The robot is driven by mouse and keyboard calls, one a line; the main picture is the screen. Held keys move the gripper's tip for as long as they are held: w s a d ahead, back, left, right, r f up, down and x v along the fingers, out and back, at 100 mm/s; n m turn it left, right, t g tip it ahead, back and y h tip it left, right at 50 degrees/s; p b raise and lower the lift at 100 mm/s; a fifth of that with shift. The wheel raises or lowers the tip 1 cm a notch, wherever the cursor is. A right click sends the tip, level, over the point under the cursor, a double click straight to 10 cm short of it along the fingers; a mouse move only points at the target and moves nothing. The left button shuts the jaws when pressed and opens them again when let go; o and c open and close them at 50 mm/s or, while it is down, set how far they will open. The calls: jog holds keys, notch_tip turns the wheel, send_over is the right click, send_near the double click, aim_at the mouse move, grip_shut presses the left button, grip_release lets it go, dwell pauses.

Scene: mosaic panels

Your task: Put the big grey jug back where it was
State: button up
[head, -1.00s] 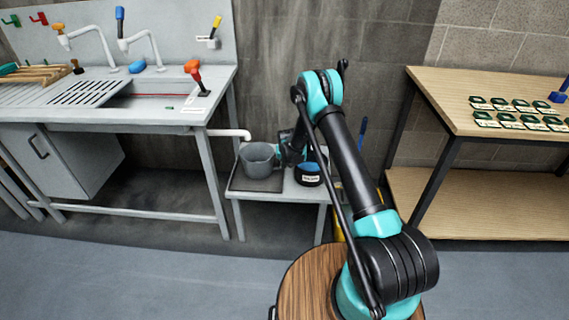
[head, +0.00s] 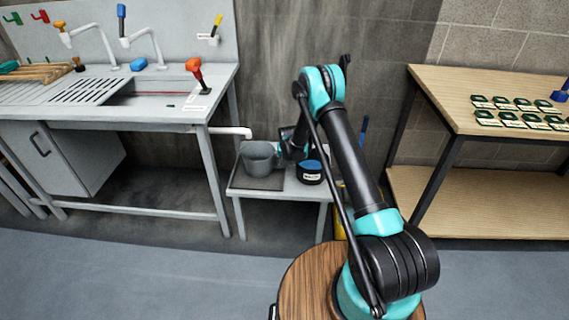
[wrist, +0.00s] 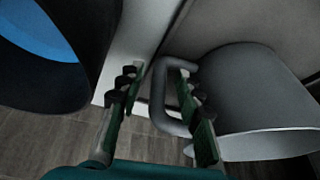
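The big grey jug (head: 258,160) stands upright on a dark mat (head: 246,180) on a low grey table. In the wrist view the jug (wrist: 255,95) fills the right side, its grey handle (wrist: 162,100) towards me. My gripper (wrist: 165,95) is open, with its green fingers on either side of the handle. There is a gap between the left finger and the handle; the right finger lies between handle and jug body. In the head view my gripper (head: 289,148) is at the jug's right side, partly hidden by my arm.
A dark tub with a blue top (head: 309,171) stands close to the right of the jug, left in the wrist view (wrist: 45,50). A white pipe (head: 232,131) ends just above the jug. The sink bench (head: 140,115) is left, a wooden table (head: 500,95) right.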

jog(key=a+v, duration=0.1)
jog(key=v, duration=1)
jog(key=shift+d, duration=0.5)
jog(key=s+d+r+m, duration=0.1)
jog(key=s+d+r, duration=1.2)
jog(key=s+r, duration=0.4)
jog(key=s+d+r, duration=0.1)
jog(key=s+d, duration=0.3)
jog(key=s, duration=0.9)
jog(key=s+d+r+m+h, duration=0.1)
jog(key=s+d, duration=0.4)
jog(key=s, duration=0.9)
jog(key=shift+d, duration=0.2)
jog(key=shift+r, duration=0.1)
